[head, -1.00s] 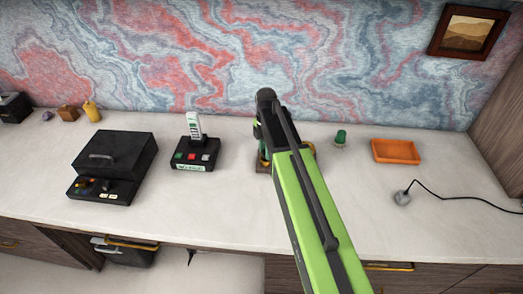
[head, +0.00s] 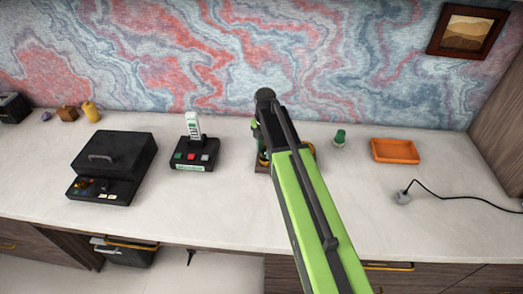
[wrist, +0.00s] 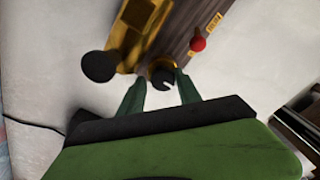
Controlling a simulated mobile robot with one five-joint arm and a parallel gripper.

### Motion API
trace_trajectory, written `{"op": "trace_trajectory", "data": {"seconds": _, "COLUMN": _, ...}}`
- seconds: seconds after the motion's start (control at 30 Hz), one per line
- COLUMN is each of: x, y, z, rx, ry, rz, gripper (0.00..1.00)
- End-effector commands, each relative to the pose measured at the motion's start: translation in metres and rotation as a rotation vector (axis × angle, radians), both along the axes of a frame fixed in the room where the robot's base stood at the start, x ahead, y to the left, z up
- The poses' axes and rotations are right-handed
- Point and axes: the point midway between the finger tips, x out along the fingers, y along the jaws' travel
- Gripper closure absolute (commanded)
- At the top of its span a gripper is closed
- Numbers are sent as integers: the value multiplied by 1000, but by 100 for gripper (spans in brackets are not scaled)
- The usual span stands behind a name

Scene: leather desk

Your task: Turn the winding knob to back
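A dark brown wooden device with yellow brass-like parts (wrist: 140,22) lies at the top of the wrist view. A small round black knob with a pale notch (wrist: 163,74), likely the winding knob, sits at its near edge. My gripper (wrist: 160,82) has its two green fingers apart, with the small knob between or just beyond their tips. I cannot tell whether they touch it. A larger black round knob (wrist: 100,66) is to the left and a red knob (wrist: 198,43) to the right. In the head view my arm hides most of the device, with only its base edge (head: 262,167) showing.
Left of the device stand a phone on a black button base (head: 193,155) and a black box (head: 113,160). To the right are a small green object (head: 339,138), an orange tray (head: 395,151) and a grey corded piece (head: 403,197). The front of the desk is mostly clear.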

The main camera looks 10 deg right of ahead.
Motion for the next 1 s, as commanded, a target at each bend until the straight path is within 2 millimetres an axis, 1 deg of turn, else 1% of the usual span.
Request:
{"op": "trace_trajectory", "data": {"seconds": 0.4, "x": -2, "y": -1, "z": 0, "rx": -1, "ry": 4, "rz": -2, "gripper": 59}}
{"op": "trace_trajectory", "data": {"seconds": 0.57, "x": -2, "y": -1, "z": 9, "rx": -1, "ry": 5, "rz": -2, "gripper": 59}}
{"op": "trace_trajectory", "data": {"seconds": 0.67, "x": -2, "y": -1, "z": 23, "rx": -1, "ry": 5, "rz": -2, "gripper": 59}}
{"op": "trace_trajectory", "data": {"seconds": 0.77, "x": -1, "y": -1, "z": 42, "rx": -1, "ry": 5, "rz": -2, "gripper": 59}}
{"op": "trace_trajectory", "data": {"seconds": 1.0, "x": 0, "y": -1, "z": 97, "rx": -1, "ry": 4, "rz": -2, "gripper": 59}}
